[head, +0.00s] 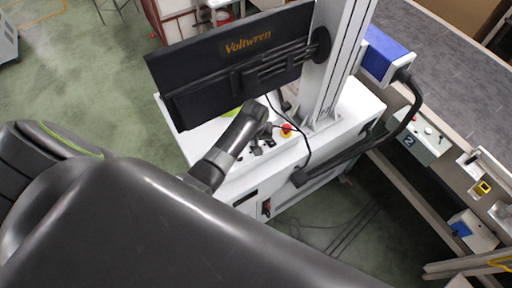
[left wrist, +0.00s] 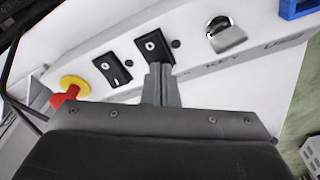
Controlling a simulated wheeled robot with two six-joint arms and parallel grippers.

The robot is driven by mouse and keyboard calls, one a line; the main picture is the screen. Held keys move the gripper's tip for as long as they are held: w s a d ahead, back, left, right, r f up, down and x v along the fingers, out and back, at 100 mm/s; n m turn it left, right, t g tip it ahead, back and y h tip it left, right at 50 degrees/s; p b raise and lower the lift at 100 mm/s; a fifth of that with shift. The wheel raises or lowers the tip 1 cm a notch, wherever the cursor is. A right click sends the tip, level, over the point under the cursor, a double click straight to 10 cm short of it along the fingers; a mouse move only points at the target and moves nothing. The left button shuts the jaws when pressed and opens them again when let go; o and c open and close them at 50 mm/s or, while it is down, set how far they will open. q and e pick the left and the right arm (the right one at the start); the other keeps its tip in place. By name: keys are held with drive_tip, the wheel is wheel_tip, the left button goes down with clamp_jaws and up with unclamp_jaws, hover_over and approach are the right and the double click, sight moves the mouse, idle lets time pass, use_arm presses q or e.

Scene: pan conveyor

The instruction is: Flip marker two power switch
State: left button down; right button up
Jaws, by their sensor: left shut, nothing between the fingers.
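The marker's white cabinet (head: 235,180) stands below a dark monitor lettered "Voltwren" (head: 235,75). My left gripper (head: 262,138) is over the cabinet's top, near its red and yellow emergency stop (head: 287,129). In the left wrist view my left gripper (left wrist: 161,72) is shut and empty, its tips at the lower edge of a black switch plate (left wrist: 152,42) with a round metal centre. I cannot tell whether they touch. A second black plate (left wrist: 112,70) is to its left, beside the emergency stop (left wrist: 72,86). My right gripper is not in view.
A silver key lock (left wrist: 226,36) is right of the plates, with "KEY" and "USB" lettering. A grey upright (head: 336,65) carries the monitor and a blue and white head (head: 384,56) by the grey conveyor (head: 460,65). A box marked "2" (head: 418,137) is below it.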

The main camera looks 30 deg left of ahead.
use_arm(q)
drive_tip(key=shift+f, duration=0.15)
wheel_tip(320, 180, up, 3)
drive_tip(key=p, duration=0.2)
drive_tip(key=shift+f+p, duration=0.1)
drive_tip(key=shift+p, duration=0.2)
drive_tip(key=shift+r, duration=2.15)
